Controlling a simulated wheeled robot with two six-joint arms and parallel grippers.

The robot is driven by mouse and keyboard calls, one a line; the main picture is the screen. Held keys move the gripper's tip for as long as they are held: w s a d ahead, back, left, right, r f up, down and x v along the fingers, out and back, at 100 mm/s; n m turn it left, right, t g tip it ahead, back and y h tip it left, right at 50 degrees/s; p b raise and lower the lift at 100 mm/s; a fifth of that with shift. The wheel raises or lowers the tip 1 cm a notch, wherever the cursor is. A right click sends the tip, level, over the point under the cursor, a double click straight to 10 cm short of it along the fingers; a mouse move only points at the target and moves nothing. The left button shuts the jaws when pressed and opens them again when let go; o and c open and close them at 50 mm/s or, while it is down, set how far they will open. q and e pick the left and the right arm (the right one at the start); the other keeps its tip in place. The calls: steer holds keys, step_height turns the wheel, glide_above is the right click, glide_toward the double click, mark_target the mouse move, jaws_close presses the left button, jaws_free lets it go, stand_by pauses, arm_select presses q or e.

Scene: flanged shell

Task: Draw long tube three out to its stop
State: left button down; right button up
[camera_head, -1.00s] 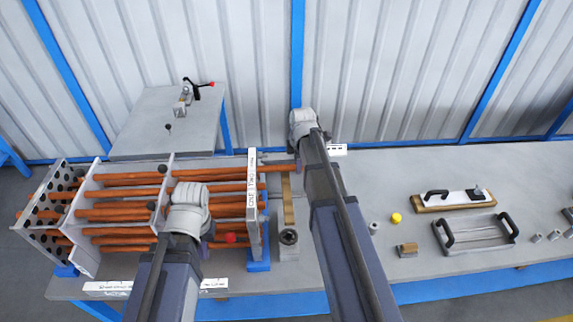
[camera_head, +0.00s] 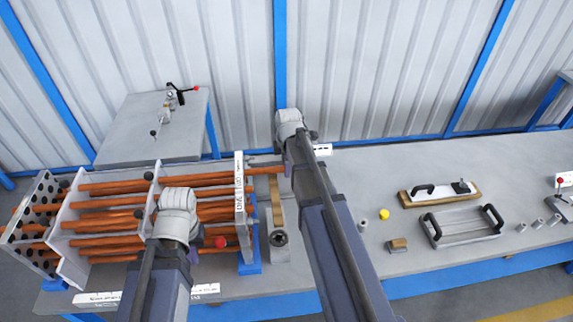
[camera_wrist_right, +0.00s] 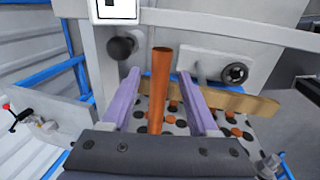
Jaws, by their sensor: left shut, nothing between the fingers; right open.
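A rack of long orange tubes (camera_head: 110,203) lies along the left of the bench, held by pale plates. One tube (camera_head: 264,170) sticks out to the right past the white labelled end plate (camera_head: 240,205); I cannot read which number it is. In the right wrist view this tube (camera_wrist_right: 159,85) stands between the two purple fingers of my right gripper (camera_wrist_right: 158,75), which is open with gaps beside the tube. My left gripper (camera_head: 197,241) is shut and empty, mostly hidden by its wrist, in front of the rack near a red knob (camera_head: 220,242).
A wooden bar (camera_head: 277,205) and a block with a round socket (camera_head: 279,239) stand right of the end plate. Further right are a yellow ball (camera_head: 384,214), a handled tray (camera_head: 462,225) and a wooden-edged board (camera_head: 440,194). A side table (camera_head: 150,135) stands behind.

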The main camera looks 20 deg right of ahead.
arm_select(q)
step_height(320, 180, up, 7)
steer(key=p, duration=0.6)
steer(key=shift+p, duration=0.4)
arm_select(e)
step_height(320, 180, up, 7)
steer(key=s, duration=0.1)
steer(key=shift+s+a, duration=0.2)
